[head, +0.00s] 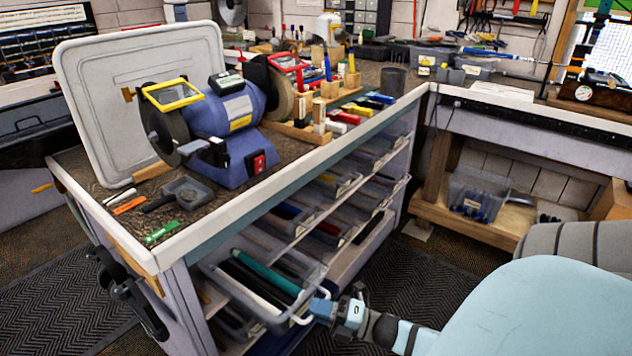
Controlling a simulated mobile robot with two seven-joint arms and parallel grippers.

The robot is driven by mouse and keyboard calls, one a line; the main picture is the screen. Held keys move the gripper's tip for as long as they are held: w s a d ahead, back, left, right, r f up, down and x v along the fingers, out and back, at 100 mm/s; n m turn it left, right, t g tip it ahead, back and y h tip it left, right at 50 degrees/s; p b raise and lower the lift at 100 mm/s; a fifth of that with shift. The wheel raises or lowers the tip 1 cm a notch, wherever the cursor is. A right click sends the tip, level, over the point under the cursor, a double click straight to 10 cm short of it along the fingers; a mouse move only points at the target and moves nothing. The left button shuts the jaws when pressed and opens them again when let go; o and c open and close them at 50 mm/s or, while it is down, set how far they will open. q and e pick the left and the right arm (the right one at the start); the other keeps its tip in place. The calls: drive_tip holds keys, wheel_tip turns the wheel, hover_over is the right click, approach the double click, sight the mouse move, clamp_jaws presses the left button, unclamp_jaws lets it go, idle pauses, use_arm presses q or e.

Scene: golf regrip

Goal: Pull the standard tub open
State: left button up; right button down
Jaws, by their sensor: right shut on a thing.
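A clear plastic tub (212,272) with a white handle (301,320) sits in the lower shelf of the bench at its near end. It holds long grips, among them a green one (268,272), a black one and a white one. The tub juts out past the shelf front. My right gripper (319,307) is at the tub's front right corner, shut on the handle. The tub's label is too small to read, so I cannot tell from it whether this is the standard tub. My left gripper is out of view.
More clear tubs (335,183) fill the shelves above and behind. A blue bench grinder (237,125) and several tools stand on the bench top. A dark clamp (128,290) hangs at the bench's near end. Dark floor mat (395,275) lies open to the right.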

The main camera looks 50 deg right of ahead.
drive_tip(key=c, duration=1.2)
unclamp_jaws()
use_arm(q)
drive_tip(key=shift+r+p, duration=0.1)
drive_tip(key=shift+p, duration=0.35)
use_arm(e)
drive_tip(key=v, duration=1.3)
drive_tip(key=shift+s+d+f, duration=0.15)
drive_tip(key=shift+s+d, duration=0.05)
drive_tip(key=shift+s, duration=0.1)
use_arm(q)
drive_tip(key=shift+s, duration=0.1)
use_arm(e)
drive_tip(key=shift+s, duration=0.1)
